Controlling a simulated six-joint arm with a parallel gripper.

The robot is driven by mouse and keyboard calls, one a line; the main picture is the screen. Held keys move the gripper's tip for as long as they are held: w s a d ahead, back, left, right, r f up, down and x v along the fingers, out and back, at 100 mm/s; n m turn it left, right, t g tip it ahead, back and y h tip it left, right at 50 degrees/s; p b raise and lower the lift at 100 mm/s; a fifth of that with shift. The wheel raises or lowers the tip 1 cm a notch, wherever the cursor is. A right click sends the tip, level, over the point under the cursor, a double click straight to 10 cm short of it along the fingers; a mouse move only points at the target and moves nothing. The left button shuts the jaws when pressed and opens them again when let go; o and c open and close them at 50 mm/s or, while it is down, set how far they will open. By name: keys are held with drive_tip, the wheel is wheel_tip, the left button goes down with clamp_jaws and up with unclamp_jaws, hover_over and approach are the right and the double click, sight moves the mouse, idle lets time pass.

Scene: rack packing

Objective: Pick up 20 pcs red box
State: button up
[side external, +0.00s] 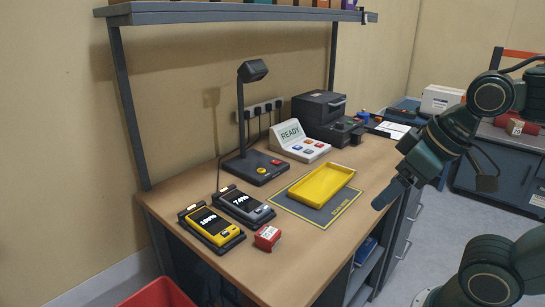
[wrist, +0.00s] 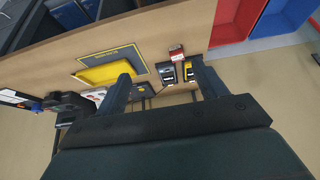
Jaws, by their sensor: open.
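A small red box (side external: 267,237) with a white label on top sits on the wooden table, at the near edge beside the two handheld devices. It also shows in the wrist view (wrist: 176,48), near the table edge and beyond the gap between my fingers. The label text is too small to read. My gripper (side external: 391,194) is above and to the right of the table in the side view, well apart from the red box. In the wrist view my gripper (wrist: 160,88) has its two fingers spread, with nothing between them.
A yellow tray (side external: 322,199) lies on a grey mat. Two handheld devices (side external: 212,226) in cradles stand left of the red box. A scanner stand (side external: 258,167), a READY panel (side external: 300,142) and a printer (side external: 322,107) stand behind. Red (wrist: 229,46) and blue bins lie beyond the table edge.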

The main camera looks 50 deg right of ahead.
drive_tip(key=shift+w, duration=0.1)
drive_tip(key=m+g+y, duration=0.5)
drive_tip(key=m+g, duration=0.1)
drive_tip(key=m, duration=1)
hover_over(267, 231)
drive_tip(key=d, duration=0.5)
wheel_tip(267, 231, down, 10)
drive_tip(key=shift+w, duration=0.45)
drive_tip(key=shift+a+f, duration=0.1)
drive_tip(key=shift+f, duration=0.05)
drive_tip(key=shift+d+x, duration=0.2)
drive_tip(key=shift+x, duration=4)
drive_tip(key=shift+s+f, duration=0.15)
drive_tip(key=shift+s, duration=0.05)
